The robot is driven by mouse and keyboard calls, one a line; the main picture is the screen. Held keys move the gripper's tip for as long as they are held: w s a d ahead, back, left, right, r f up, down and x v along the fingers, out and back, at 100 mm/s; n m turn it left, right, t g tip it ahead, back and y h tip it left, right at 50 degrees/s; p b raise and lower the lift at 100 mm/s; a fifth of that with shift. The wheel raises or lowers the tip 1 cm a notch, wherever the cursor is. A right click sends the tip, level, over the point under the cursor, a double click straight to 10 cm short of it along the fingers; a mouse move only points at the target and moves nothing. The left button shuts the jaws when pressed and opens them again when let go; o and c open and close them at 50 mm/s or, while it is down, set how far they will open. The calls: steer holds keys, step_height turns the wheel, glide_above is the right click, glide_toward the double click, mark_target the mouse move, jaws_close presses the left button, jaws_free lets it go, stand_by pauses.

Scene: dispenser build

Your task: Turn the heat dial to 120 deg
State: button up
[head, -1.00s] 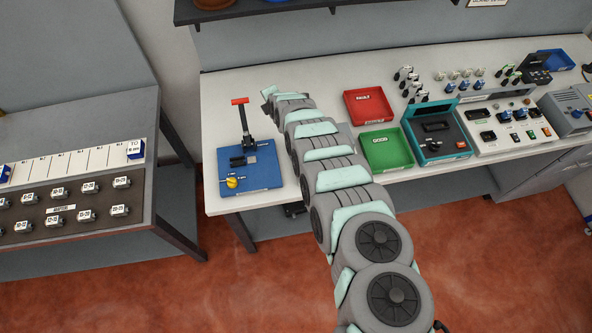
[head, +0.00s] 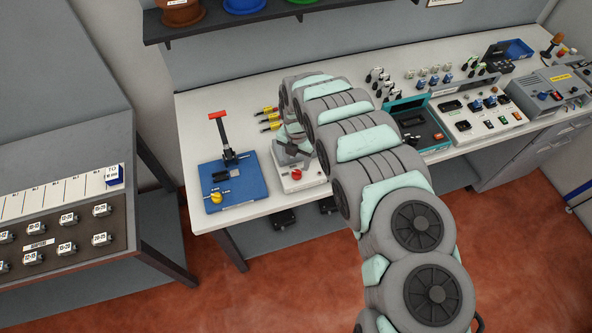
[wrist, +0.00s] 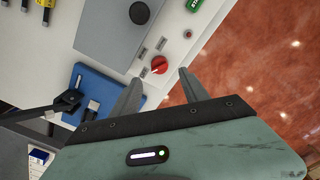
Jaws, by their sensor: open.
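A red dial (head: 297,174) sits on the front of a white station (head: 312,182), just right of a blue board. It also shows in the wrist view (wrist: 158,65), with small labels around it that are too small to read. My gripper (wrist: 160,80) is open and empty, with one finger on each side of the red dial in the picture. I cannot tell whether the fingertips reach down to the dial's height. In the head view my gripper is over this station and mostly hidden by my arm.
The blue board (head: 250,188) with a red-handled lever (head: 222,132) and a yellow knob (head: 216,197) stands close on the left. Several yellow-handled tools (head: 268,120) lie behind. A teal box (head: 432,140) and a panel (head: 458,105) stand right.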

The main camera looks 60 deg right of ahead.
mark_target(297, 171)
step_height(297, 171, down, 6)
steer(key=shift+w+r, duration=0.1)
steer(key=shift+w, duration=0.05)
steer(key=shift+f, duration=0.6)
jaws_close()
stand_by(0.5)
